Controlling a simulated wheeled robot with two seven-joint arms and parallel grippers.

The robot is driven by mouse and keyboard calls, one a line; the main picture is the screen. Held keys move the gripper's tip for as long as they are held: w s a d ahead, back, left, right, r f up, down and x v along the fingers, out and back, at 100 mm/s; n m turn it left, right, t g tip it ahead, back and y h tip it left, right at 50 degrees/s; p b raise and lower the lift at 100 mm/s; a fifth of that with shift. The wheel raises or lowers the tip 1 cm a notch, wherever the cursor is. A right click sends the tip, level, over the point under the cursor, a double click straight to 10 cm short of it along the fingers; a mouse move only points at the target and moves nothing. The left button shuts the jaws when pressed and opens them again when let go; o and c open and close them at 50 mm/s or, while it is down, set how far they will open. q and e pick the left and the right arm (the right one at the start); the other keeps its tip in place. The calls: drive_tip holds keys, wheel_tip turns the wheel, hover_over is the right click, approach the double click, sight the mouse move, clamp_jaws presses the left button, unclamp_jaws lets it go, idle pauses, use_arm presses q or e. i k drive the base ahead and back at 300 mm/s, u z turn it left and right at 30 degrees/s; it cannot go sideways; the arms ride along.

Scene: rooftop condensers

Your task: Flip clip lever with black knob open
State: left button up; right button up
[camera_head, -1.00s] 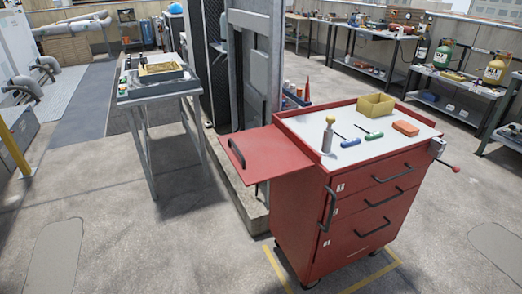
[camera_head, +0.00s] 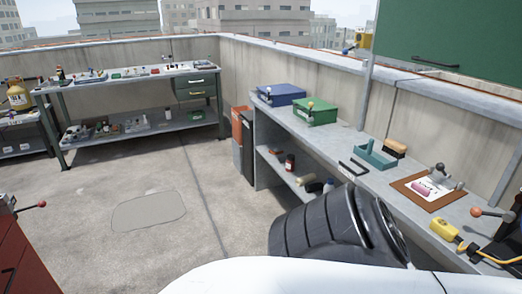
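A brown clipboard (camera_head: 407,190) lies on the grey bench at the right. It holds a white sheet (camera_head: 432,184) with a pink piece (camera_head: 421,188) on it. A metal clip lever with a dark knob (camera_head: 438,168) stands at the board's far right edge. The knob appears raised above the board, but the view is too small to tell whether the lever is open or shut. Neither of my grippers is in view, and nothing is seen touching the clip.
The bench (camera_head: 345,141) also carries a blue box (camera_head: 281,94), a green box (camera_head: 316,111), a teal tray (camera_head: 375,155), a yellow tool (camera_head: 445,229) and an orange-knobbed lever (camera_head: 476,212). A workbench (camera_head: 140,78) stands at the back left. The concrete floor at left is open.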

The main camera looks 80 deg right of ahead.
sight(445, 179)
drive_tip(key=z, duration=3.65)
drive_tip(key=i, duration=0.15)
drive_tip(key=z, duration=0.2)
